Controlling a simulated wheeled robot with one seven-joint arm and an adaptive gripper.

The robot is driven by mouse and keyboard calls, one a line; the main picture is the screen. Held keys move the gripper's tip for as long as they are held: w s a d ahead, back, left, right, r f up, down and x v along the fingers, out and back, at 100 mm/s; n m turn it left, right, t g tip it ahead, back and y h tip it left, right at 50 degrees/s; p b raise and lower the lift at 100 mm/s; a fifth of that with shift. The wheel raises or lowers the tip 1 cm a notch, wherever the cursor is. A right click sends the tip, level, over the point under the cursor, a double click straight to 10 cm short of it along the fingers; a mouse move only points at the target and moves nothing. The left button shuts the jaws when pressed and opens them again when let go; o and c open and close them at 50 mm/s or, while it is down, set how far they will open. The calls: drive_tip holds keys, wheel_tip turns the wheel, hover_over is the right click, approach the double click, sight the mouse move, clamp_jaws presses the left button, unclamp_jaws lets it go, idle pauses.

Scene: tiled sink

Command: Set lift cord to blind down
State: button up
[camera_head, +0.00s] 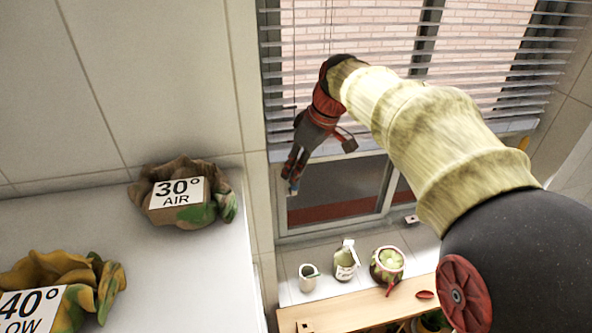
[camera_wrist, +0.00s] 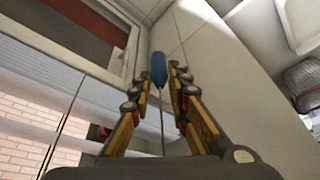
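The window blind (camera_head: 288,105) has grey horizontal slats. It covers the upper part of the window, and its lower edge is above bare glass. The lift cord ends in a small blue pull (camera_wrist: 158,68), which also shows as a blue spot near my fingertips in the head view (camera_head: 293,190). My gripper (camera_head: 291,178) points downward in front of the blind's left side. In the wrist view my gripper (camera_wrist: 160,80) has its fingers apart on either side of the thin cord, with the pull at the fingertips. I see no clear contact with the pull.
A white-topped appliance (camera_head: 180,275) at left bears a cloth bundle marked 30° (camera_head: 180,192) and another marked 40° (camera_head: 55,290). Below the window, a cup (camera_head: 308,279), a jar (camera_head: 345,265) and a pot (camera_head: 387,265) stand on the tiled ledge. A wooden board (camera_head: 350,310) lies in front.

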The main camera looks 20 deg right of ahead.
drive_tip(key=o, duration=0.4)
wheel_tip(320, 180, up, 3)
drive_tip(key=shift+w+a+t, duration=0.1)
drive_tip(key=shift+t, duration=0.2)
drive_tip(key=shift+w+a+f, duration=0.1)
drive_tip(key=shift+w+f, duration=0.05)
drive_tip(key=shift+f, duration=0.3)
drive_tip(key=shift+f, duration=0.1)
drive_tip(key=shift+v, duration=4.1)
drive_tip(key=shift+w, duration=0.1)
